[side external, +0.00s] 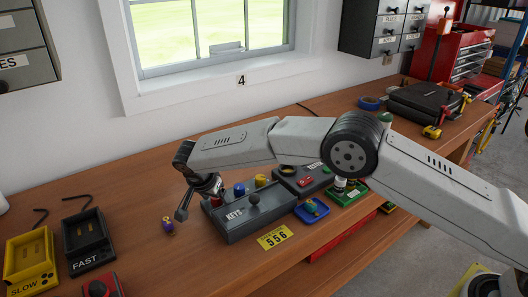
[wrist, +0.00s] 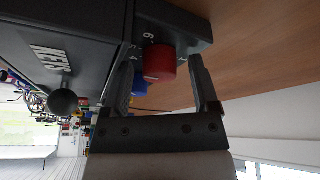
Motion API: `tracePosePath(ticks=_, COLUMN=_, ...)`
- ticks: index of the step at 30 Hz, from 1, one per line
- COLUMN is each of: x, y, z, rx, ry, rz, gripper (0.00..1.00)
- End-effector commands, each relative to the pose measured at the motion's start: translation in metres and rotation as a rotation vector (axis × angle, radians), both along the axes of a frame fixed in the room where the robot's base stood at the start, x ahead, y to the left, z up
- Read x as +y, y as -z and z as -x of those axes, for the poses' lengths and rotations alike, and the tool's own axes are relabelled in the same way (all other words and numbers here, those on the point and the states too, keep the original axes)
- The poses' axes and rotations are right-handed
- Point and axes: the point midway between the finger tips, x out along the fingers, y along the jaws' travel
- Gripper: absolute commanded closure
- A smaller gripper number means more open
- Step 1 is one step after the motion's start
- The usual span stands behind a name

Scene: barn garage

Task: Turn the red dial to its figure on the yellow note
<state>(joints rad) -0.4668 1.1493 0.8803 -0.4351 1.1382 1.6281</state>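The red dial (wrist: 158,63) shows in the wrist view on a dark panel, with a small figure, looking like a 6, beside it. A blue dial (side external: 239,189) and a yellow dial (side external: 260,181) stand in the same row. A yellow note (side external: 275,238) reading 556 lies in front of the dark KEYS box (side external: 228,222).
The KEYS box has a black ball knob (side external: 253,199). A yellow SLOW tray (side external: 30,262) and a dark FAST tray (side external: 87,240) are at left. A blue tray (side external: 312,212) is at right.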

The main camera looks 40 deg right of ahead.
Motion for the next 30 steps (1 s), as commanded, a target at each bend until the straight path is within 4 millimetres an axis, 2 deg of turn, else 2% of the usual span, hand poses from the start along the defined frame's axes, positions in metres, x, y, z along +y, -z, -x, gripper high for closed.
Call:
tracePosePath(ticks=10, x=0.003, y=-0.010, z=0.001, rx=-0.001, ry=0.000, rz=0.000, gripper=0.19)
tracePosePath(ticks=24, x=0.023, y=-0.062, z=0.012, rx=-0.002, ry=-0.001, rz=-0.001, gripper=0.19)
tracePosePath(ticks=30, x=0.026, y=-0.071, z=0.014, rx=0.000, ry=-0.001, rz=0.000, gripper=0.19)
